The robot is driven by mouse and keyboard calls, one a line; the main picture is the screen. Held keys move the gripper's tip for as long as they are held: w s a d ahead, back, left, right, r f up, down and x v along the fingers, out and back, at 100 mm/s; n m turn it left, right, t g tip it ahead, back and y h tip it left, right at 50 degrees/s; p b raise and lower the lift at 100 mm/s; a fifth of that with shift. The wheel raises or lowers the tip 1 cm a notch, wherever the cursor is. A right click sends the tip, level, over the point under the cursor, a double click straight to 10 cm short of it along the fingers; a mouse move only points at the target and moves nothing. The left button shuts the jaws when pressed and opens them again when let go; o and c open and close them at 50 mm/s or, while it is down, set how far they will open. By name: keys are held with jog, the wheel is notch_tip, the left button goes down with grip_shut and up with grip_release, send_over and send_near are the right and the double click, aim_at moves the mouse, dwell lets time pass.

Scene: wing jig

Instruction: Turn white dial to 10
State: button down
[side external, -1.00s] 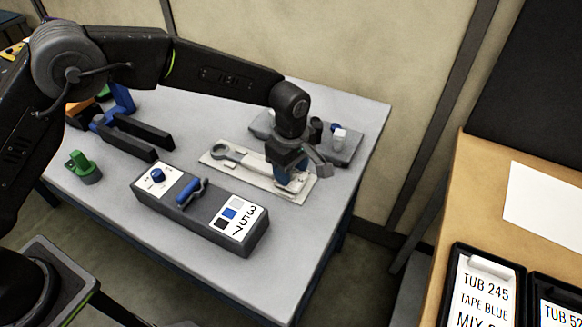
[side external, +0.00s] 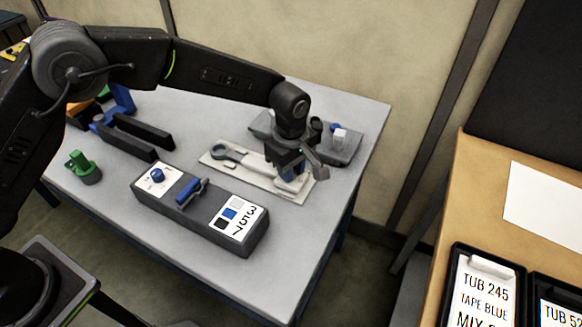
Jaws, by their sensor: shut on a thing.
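No dial marked 10 is legible. A white panel (side external: 148,187) with small marks and a blue knob (side external: 158,175) sits on the left end of the dark control box (side external: 215,228). A small white block or knob (side external: 340,136) stands on the grey base (side external: 345,155) at the back right. My gripper (side external: 291,178) points down at the right end of the pale plate (side external: 300,196), apart from the control box. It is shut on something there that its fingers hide. A grey ring-ended tool (side external: 228,151) lies at the plate's left end.
The box also has a blue lever (side external: 189,191) and a panel with coloured squares and the numbers 3, 5, 7 (side external: 237,221). A green knob (side external: 80,161) and a dark forked holder (side external: 140,140) stand at left. The table front (side external: 110,215) is clear.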

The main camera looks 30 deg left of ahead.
jog(key=shift+m, duration=0.3)
jog(key=c, duration=1)
grip_release()
jog(key=shift+o, duration=0.2)
jog(key=shift+r, duration=0.1)
notch_tip(320, 180, up, 14)
jog(key=shift+f, duration=0.2)
